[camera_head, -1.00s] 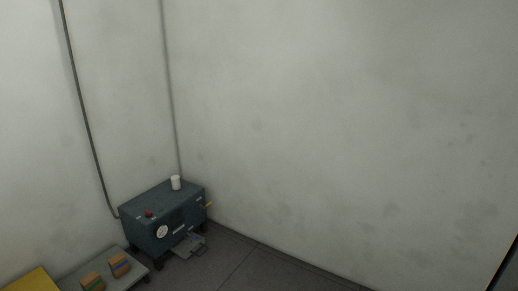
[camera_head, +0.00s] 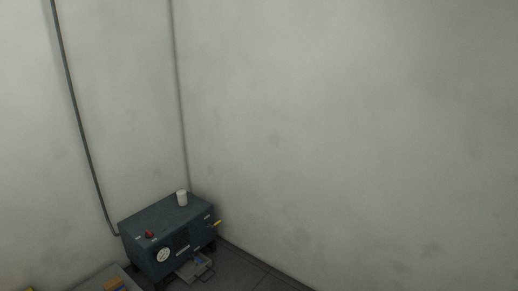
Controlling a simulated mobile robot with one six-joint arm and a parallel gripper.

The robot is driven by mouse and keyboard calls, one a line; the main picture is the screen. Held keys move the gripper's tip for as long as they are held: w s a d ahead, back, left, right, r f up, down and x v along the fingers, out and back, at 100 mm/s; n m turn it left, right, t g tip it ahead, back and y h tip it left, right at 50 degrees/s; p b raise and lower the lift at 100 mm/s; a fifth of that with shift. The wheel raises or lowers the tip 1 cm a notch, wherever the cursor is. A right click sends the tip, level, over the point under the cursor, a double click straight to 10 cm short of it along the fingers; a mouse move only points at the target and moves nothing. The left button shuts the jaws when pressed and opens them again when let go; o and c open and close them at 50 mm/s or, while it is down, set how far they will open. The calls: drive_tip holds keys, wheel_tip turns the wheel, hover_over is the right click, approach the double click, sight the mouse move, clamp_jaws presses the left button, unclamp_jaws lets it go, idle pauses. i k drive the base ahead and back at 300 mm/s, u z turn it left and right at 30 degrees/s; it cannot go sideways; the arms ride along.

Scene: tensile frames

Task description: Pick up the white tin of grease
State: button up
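A small white tin (camera_head: 182,198) stands upright on top of a dark blue-green machine (camera_head: 165,216), near its back right corner. The machine sits low in the picture, by the corner of the room. My gripper is not in view, so its state and its distance from the tin do not show.
The machine has a red knob (camera_head: 150,234), a round white dial (camera_head: 163,255) and a yellow handle (camera_head: 217,222). A grey tray (camera_head: 194,268) sticks out low at its front. A grey platform (camera_head: 97,281) with an orange-brown block (camera_head: 115,285) is at the bottom left. Walls stand close behind.

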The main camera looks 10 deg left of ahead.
sight(181, 194)
drive_tip(key=u, duration=0.2)
drive_tip(key=i, duration=0.95)
drive_tip(key=u, duration=0.55)
drive_tip(key=i, duration=0.8)
drive_tip(key=u, duration=0.85)
drive_tip(key=i, duration=0.5)
drive_tip(key=u, duration=0.95)
drive_tip(key=i, duration=1)
drive_tip(key=u, duration=0.5)
